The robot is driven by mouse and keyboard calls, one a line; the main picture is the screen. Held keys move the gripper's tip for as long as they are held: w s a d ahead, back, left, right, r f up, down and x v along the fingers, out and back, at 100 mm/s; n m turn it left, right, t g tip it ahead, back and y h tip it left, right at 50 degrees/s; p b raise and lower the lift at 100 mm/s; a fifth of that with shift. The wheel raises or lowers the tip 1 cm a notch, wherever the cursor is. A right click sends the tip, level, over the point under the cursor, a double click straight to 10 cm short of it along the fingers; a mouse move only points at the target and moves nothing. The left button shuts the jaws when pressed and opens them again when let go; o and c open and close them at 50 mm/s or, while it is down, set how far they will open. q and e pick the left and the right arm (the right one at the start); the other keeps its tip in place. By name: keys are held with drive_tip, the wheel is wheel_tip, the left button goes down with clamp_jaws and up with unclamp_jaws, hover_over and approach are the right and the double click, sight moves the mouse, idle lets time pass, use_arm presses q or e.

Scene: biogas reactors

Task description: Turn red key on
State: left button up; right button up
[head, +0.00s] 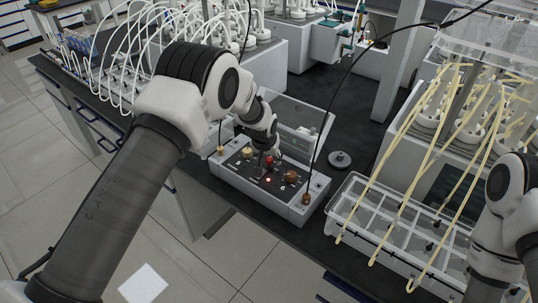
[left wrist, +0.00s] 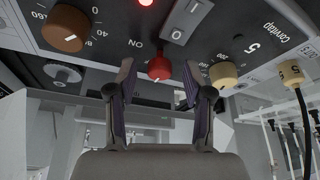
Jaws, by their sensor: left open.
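The red key (left wrist: 159,69) is a small red knob with a pale pointer line, on the grey panel of a control box (head: 256,194). In the left wrist view the panel appears upside down, with the word ON beside the key. My left gripper (left wrist: 157,82) is open, with one finger on each side of the key; I cannot tell whether either touches it. In the head view my left gripper (head: 264,155) reaches down to the box and partly hides the key. A red lamp (head: 268,180) glows on the panel. My right arm shows at the right edge, its gripper out of view.
Beside the key are a brown knob (left wrist: 65,28), a cream knob (left wrist: 223,74) and a 0/I rocker switch (left wrist: 187,20). A clear tray (head: 350,212) with yellow tubes stands to the right. A black cable arches over the box. A grey round piece (head: 340,159) lies behind it.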

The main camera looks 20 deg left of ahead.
use_arm(q)
drive_tip(key=shift+s, duration=0.1)
drive_tip(key=shift+c, duration=0.3)
drive_tip(key=shift+s+r, duration=0.1)
drive_tip(key=shift+r, duration=0.05)
clamp_jaws()
